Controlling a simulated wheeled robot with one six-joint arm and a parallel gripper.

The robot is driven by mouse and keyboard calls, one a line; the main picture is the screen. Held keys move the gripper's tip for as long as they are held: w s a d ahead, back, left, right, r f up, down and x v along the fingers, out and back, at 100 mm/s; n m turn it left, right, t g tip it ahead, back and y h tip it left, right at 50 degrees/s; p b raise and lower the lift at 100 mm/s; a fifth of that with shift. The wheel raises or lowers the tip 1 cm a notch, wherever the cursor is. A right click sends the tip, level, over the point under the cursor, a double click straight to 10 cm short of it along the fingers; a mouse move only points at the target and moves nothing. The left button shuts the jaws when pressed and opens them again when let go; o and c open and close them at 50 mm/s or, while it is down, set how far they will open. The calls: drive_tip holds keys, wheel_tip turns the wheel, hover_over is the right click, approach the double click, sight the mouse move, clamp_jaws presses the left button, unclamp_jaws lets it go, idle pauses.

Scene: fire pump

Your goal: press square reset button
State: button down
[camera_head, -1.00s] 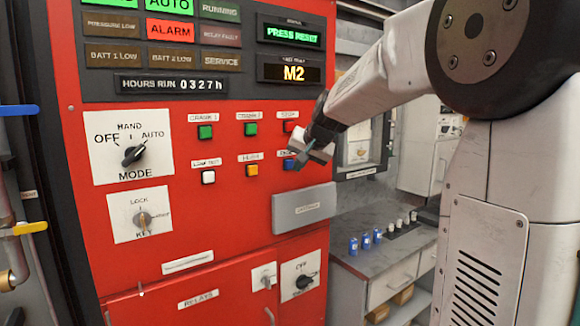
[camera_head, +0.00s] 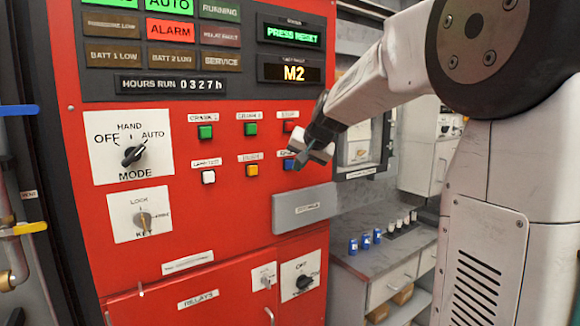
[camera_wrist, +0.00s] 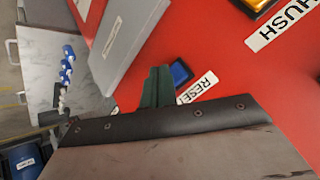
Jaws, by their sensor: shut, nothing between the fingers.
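The square blue reset button (camera_head: 289,164) is in the lower right of the button rows on the red panel (camera_head: 230,230). In the wrist view the blue button (camera_wrist: 181,72) sits just beside the tip of my gripper (camera_wrist: 157,75), with a label reading "RESE" (camera_wrist: 197,88) partly covered. My gripper (camera_head: 303,162) is shut and empty, close in front of the panel at the button. The pictures do not clearly show whether it touches the button. The display (camera_head: 292,35) reads "PRESS RESET", and the one below it (camera_head: 293,73) reads "M2".
An amber hush button (camera_head: 252,170) and a white button (camera_head: 208,177) lie left of the reset button. A red button (camera_head: 289,126) is above it. A grey box (camera_head: 304,208) juts out below. A counter (camera_head: 375,258) with small blue items stands right.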

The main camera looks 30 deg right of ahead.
drive_tip(key=shift+w, duration=0.1)
drive_tip(key=shift+w, duration=0.35)
drive_tip(key=shift+w, duration=0.5)
idle(0.6)
drive_tip(key=shift+s, duration=0.95)
drive_tip(key=shift+s+d, duration=0.1)
drive_tip(key=shift+s, duration=2.4)
